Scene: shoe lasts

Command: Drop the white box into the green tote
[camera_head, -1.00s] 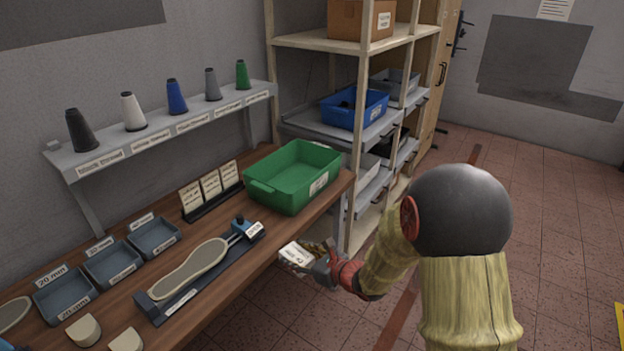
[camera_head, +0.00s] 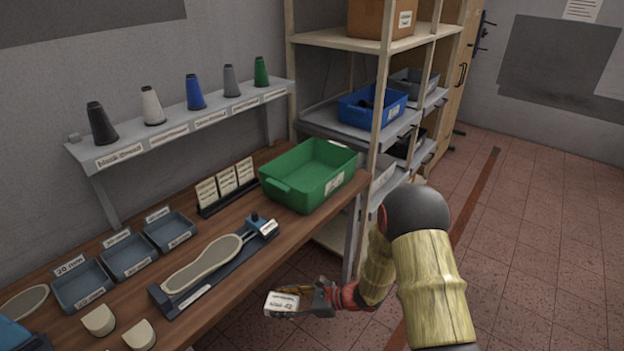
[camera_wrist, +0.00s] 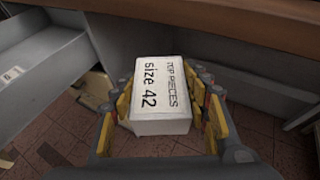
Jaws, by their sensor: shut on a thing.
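The white box (camera_wrist: 160,95), labelled "TOP PIECES size 42", sits between the yellow-padded fingers of my gripper (camera_wrist: 163,112) in the wrist view. My gripper (camera_head: 302,299) is shut on it. In the head view the white box (camera_head: 283,302) is held out beyond the front edge of the bench, over the floor and apart from the bench. The green tote (camera_head: 300,197) stands on the far right end of the bench, above and behind my gripper in the picture. The part of the tote's inside that shows looks empty.
The wooden bench (camera_head: 225,275) holds a shoe-last fixture (camera_head: 215,265), several blue-grey trays (camera_head: 127,256) and a card rack (camera_head: 228,188). A shelf with thread cones (camera_head: 190,122) is above. A shelving unit (camera_head: 385,100) with a blue bin (camera_head: 372,107) stands right of the tote.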

